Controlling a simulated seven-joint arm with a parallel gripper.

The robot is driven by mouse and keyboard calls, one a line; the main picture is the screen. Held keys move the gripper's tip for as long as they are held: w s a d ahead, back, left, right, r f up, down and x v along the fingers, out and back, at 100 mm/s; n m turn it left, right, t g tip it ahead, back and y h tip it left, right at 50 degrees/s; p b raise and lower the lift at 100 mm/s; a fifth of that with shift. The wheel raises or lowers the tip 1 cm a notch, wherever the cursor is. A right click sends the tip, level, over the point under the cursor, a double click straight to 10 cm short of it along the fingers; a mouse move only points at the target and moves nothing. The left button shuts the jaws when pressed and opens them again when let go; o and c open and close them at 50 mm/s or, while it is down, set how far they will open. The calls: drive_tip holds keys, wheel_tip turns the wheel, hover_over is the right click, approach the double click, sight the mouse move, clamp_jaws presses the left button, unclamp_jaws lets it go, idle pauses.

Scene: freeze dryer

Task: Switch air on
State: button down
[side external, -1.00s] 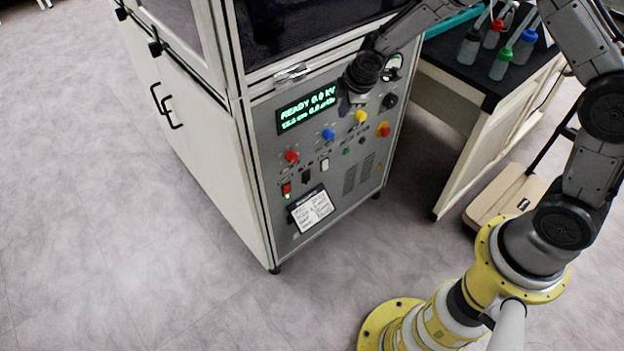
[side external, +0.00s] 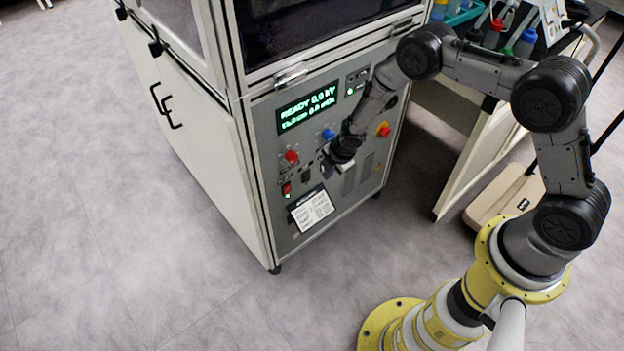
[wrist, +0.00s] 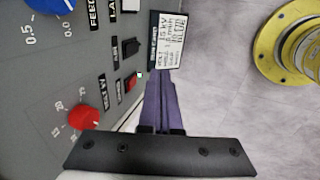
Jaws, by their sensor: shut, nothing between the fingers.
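The grey control panel (side external: 265,125) on the cabinet front carries the switches; I cannot read which one is marked air. In the wrist view a red switch (wrist: 130,84), a black switch (wrist: 130,47) and a white switch (wrist: 130,5) stand in a row. The red switch (side external: 286,188) and black switch (side external: 306,174) also show in the side view. My gripper (wrist: 157,74) is shut and empty, its purple fingers beside the red switch in the wrist view. In the side view my gripper (side external: 326,163) is low before the panel, hiding the white switch.
Red knob (side external: 291,156) and blue knob (side external: 328,134) stick out of the panel below the lit green display (side external: 308,108). A white label card (side external: 312,208) is below the switches. A red-and-yellow stop button (side external: 383,129) is at right. The floor in front is open.

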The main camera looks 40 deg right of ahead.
sight(307, 177)
drive_tip(key=w+f, duration=0.7)
drive_tip(key=f, duration=0.3)
idle(0.7)
idle(0.5)
drive_tip(key=shift+w, duration=0.3)
drive_tip(key=shift+r, duration=0.1)
